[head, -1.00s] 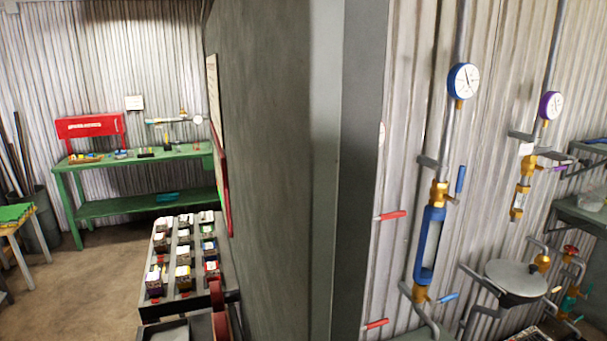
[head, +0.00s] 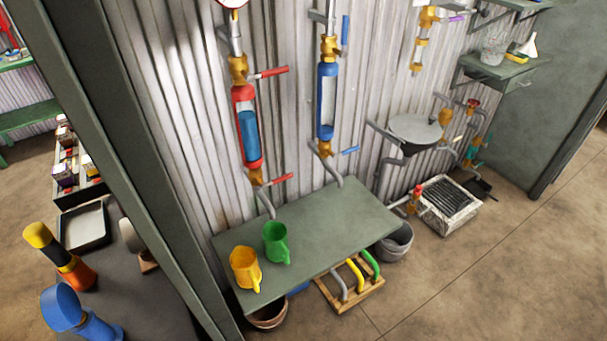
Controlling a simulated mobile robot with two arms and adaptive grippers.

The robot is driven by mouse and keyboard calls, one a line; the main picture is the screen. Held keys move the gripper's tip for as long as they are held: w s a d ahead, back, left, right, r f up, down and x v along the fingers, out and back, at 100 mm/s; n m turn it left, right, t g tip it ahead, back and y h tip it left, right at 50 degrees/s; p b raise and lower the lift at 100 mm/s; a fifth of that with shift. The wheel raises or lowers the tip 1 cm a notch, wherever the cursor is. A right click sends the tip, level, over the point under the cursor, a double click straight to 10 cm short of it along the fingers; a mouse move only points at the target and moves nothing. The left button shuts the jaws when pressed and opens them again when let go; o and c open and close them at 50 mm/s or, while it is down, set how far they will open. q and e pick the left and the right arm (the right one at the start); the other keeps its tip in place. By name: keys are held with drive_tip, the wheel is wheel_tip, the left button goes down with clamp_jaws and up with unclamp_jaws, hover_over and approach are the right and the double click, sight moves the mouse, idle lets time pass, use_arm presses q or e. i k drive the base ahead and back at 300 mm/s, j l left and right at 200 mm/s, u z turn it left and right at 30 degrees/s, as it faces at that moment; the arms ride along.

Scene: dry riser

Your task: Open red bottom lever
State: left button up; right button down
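The red bottom lever (head: 282,179) sticks out to the right from a brass valve (head: 256,176) under a red-framed sight tube (head: 247,128) on the corrugated wall. Blue shows in the lower part of that tube. A red top lever (head: 272,71) sticks out to the right from the brass valve above the tube. Both red levers point right and slightly upward. Neither of my grippers is in view.
A green table (head: 330,235) below the tubes bears a yellow jug (head: 245,270) and a green jug (head: 275,241). A blue-framed tube (head: 327,100) stands to the right. A grey partition edge (head: 150,170) is on the left. The floor at right is open.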

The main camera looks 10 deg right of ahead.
sight(283, 179)
drive_tip(key=i+l, duration=0.25)
drive_tip(key=l, duration=0.15)
drive_tip(key=i+l+u, duration=0.1)
drive_tip(key=l, duration=0.25)
drive_tip(key=i, duration=0.3)
drive_tip(key=u, duration=0.4)
drive_tip(key=l+u, duration=0.15)
drive_tip(key=u, duration=0.65)
